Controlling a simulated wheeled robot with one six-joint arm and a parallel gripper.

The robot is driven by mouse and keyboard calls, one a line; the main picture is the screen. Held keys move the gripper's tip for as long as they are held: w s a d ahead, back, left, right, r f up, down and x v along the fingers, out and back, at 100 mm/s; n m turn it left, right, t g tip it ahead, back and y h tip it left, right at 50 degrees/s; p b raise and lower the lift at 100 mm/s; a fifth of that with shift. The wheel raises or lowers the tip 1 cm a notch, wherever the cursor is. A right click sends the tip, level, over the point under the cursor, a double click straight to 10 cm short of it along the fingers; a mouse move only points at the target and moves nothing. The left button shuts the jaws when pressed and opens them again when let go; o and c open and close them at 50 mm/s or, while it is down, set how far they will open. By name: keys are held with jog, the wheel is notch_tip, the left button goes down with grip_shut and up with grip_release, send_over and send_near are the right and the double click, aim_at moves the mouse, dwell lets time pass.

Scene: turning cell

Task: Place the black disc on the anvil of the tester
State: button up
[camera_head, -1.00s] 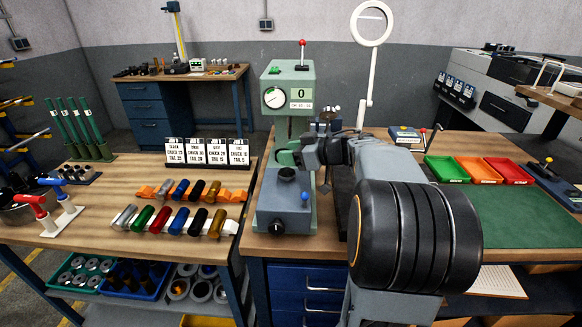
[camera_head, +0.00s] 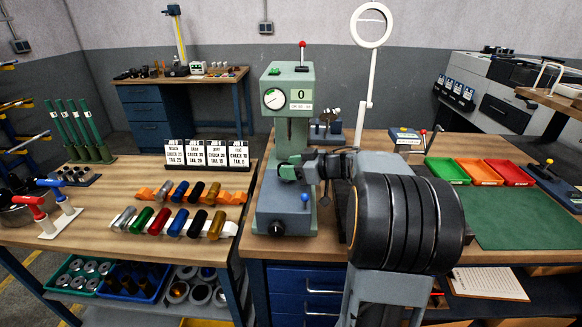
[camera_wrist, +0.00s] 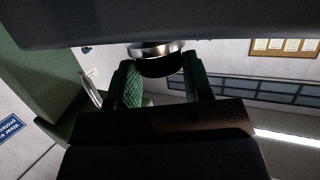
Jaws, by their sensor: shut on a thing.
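In the wrist view, the green textured fingers of my gripper (camera_wrist: 161,72) are shut on the black disc (camera_wrist: 160,67). A shiny metal round part (camera_wrist: 157,48) lies against or very near the disc. I cannot tell whether the disc touches the anvil. The disc is not clearly visible in the head view.
A blue-knobbed lever (camera_head: 305,198) stands on the tester's base, close to my arm. Left are racks of coloured cylinders (camera_head: 177,222) and number cards (camera_head: 208,153). Right are green, orange and red trays (camera_head: 478,171) and a bare green mat (camera_head: 515,215).

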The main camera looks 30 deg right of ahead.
jog(key=o, duration=1)
jog(key=shift+o, duration=0.2)
jog(key=shift+s+d+r, duration=0.15)
jog(key=shift+r, duration=0.1)
jog(key=v, duration=1.1)
jog(key=shift+s, duration=0.2)
jog(key=shift+d, duration=0.1)
